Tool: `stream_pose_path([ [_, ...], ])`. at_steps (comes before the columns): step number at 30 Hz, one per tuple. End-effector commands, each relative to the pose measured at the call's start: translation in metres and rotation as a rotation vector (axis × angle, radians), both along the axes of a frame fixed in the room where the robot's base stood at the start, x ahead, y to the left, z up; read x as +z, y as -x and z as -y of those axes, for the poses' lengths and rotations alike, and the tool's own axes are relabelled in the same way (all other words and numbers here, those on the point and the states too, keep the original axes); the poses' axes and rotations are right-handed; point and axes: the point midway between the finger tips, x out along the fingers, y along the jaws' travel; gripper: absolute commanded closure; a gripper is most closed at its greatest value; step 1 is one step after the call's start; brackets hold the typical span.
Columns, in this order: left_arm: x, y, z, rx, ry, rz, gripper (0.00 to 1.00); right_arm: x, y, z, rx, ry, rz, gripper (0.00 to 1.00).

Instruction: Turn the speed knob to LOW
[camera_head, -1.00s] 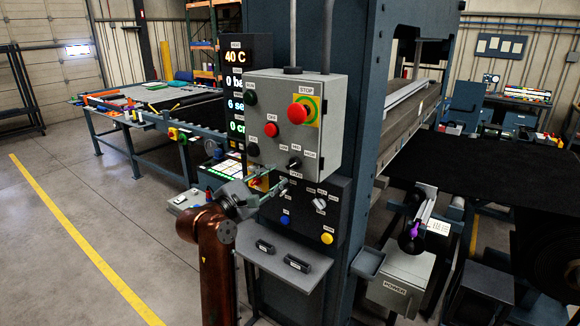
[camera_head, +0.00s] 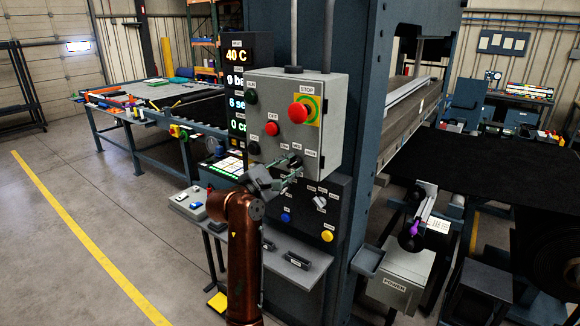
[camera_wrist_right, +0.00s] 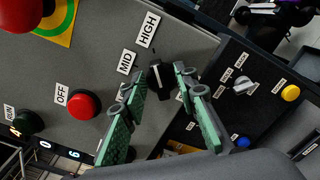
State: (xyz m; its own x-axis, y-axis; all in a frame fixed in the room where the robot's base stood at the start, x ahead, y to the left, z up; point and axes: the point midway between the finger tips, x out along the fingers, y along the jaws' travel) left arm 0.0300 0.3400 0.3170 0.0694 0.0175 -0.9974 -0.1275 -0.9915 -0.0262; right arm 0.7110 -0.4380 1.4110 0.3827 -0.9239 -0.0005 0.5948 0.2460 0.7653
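The speed knob (camera_wrist_right: 157,79) is small and black, on the grey control box (camera_head: 330,130). In the wrist view the HIGH label (camera_wrist_right: 148,31) and MID label (camera_wrist_right: 127,62) show beside it; the LOW label (camera_head: 284,148) shows in the head view. My right gripper (camera_wrist_right: 160,78) is open, its green fingers on either side of the knob with visible gaps. I cannot tell whether it touches the knob. In the head view the right gripper (camera_head: 290,163) covers most of the knob, and its setting is unclear. My left gripper is not in view.
The red STOP button (camera_head: 298,112), red OFF button (camera_head: 272,129) and green RUN button (camera_head: 251,97) sit on the same box. The lower black panel has a grey knob (camera_head: 320,202), a blue button (camera_head: 286,217) and a yellow button (camera_head: 327,236). A shelf (camera_head: 300,276) juts out below.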

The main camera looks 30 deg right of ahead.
Motion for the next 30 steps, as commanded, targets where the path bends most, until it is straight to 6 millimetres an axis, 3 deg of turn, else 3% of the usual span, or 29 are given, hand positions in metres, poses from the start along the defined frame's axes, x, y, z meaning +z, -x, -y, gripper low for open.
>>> stream_pose_path([
  [11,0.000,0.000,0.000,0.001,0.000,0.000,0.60,0.000,0.000,0.000,0.000,0.000,0.000,1.00],
  [30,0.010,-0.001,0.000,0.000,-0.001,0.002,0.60,0.002,0.000,-0.001,0.000,0.039,-0.099,1.00],
])
